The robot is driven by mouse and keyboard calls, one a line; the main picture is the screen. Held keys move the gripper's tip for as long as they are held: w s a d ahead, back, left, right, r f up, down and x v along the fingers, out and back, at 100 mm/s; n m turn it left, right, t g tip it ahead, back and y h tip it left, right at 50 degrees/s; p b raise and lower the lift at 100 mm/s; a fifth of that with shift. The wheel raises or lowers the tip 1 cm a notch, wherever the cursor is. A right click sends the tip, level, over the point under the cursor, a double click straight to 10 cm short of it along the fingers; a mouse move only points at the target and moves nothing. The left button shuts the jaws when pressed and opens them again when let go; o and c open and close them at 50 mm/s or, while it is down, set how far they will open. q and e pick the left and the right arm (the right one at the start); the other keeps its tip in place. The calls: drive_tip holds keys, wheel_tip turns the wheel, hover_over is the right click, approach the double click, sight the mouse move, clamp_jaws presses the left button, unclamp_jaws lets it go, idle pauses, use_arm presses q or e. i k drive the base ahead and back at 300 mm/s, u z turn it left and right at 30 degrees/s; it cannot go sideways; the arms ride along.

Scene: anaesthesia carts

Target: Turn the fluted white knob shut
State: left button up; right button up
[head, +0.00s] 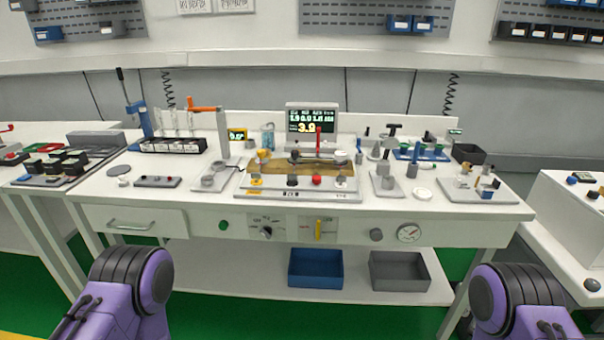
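A small white knob (340,156) stands at the back right of the tan and grey panel (270,193) in the middle of the bench. A pale grey-white knob (341,182) sits at the right end of that panel's front row, beside a red, a black and a yellow knob. Both are too small to tell whether they are fluted or how far they are turned. My purple arms show at the bottom left and bottom right, well short of the bench. Neither gripper's fingers are in the picture.
The white bench (400,212) carries a lit display (312,121), an orange-armed stand (221,133) and several small fixtures. Its front has a drawer (134,220), a yellow lever (318,229) and a gauge (408,233). A blue bin (316,268) and a grey bin (398,271) sit below.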

sight(340, 156)
drive_tip(key=u, duration=0.55)
drive_tip(key=k, duration=0.65)
drive_tip(key=u, duration=0.8)
drive_tip(key=i, duration=0.7)
drive_tip(key=z, duration=0.55)
drive_tip(key=i, duration=0.6)
drive_tip(key=z, duration=0.75)
